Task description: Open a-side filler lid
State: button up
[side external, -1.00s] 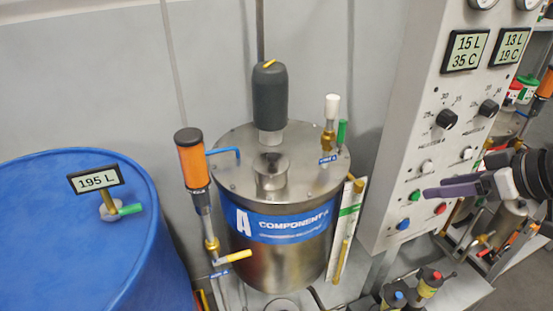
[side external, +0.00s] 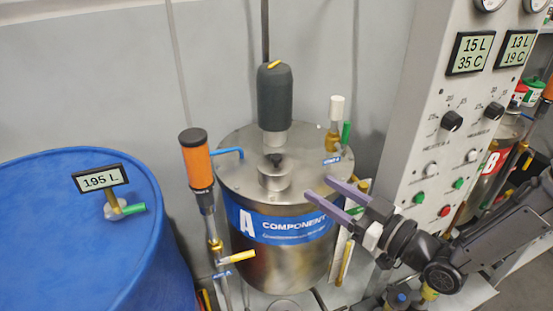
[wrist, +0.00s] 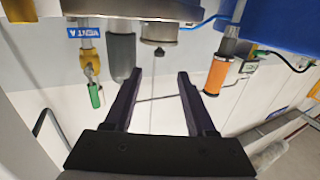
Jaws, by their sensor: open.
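The A-side tank (side external: 290,262) is a steel cylinder with a blue "A COMPONENT" label. Its filler lid (side external: 274,170) is a short round metal cap with a small dark knob, standing on the tank top. In the wrist view the filler lid (wrist: 160,33) hangs upside down from the top edge, knob downward, beyond the fingers. My gripper (side external: 320,189) is open and empty, its two purple fingers pointing left at the tank's right rim, to the right of the lid and apart from it. The wrist view also shows my gripper (wrist: 157,77) with nothing between the fingers.
A dark grey motor (side external: 275,95) stands behind the lid. An orange-topped pump (side external: 197,160) is left of the tank, and a white-capped vent valve (side external: 334,122) is at the back right. A blue drum (side external: 60,230) fills the left. The control panel (side external: 425,125) stands right.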

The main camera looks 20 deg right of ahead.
aim_at(280, 162)
jog(key=x, duration=1.3)
jog(key=shift+w+a+r, duration=0.1)
jog(key=shift+w, duration=0.15)
grip_shut()
dwell(0.9)
